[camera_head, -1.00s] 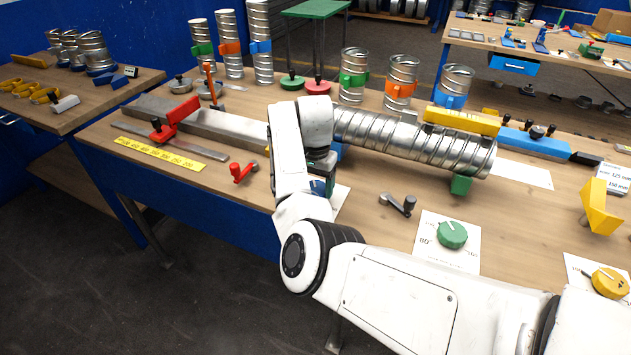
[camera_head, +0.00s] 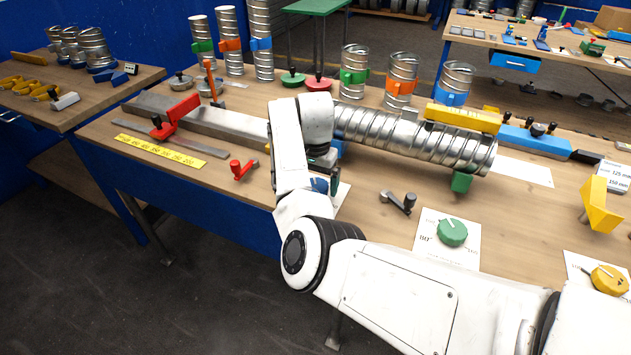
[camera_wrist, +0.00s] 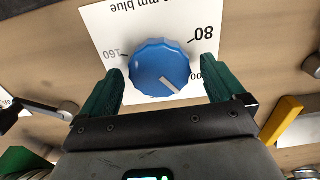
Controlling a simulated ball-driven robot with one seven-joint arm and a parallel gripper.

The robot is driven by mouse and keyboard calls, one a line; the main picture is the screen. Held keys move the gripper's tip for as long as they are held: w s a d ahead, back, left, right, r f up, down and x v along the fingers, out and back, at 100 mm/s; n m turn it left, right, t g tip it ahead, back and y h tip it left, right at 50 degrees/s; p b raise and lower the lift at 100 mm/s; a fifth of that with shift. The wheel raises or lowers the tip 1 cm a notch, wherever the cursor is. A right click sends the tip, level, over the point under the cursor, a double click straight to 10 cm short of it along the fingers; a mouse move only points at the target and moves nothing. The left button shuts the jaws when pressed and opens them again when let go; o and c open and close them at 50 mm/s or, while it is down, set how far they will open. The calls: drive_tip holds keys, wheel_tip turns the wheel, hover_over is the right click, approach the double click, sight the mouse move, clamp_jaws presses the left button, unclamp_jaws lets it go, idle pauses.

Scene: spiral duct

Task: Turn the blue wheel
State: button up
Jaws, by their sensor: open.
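The blue wheel (camera_wrist: 158,68) is a ridged knob with a pale pointer line, on a white card (camera_wrist: 110,35) printed "80", "160" and "mm blue". In the wrist view its pointer aims down and right. In the head view my arm hides most of the blue wheel (camera_head: 320,185); a small blue part shows under my gripper (camera_head: 328,178).
A spiral metal duct (camera_head: 420,138) lies behind my arm. A grey crank (camera_head: 398,202) and a green wheel (camera_head: 452,232) stand to the right, a red crank (camera_head: 242,170) to the left. A yellow wheel (camera_head: 608,279) is at far right. Bare bench lies between them.

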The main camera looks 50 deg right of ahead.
wheel_tip(320, 180, up, 11)
drive_tip(key=b, duration=0.1)
idle(0.3)
drive_tip(key=shift+f, duration=0.15)
idle(0.5)
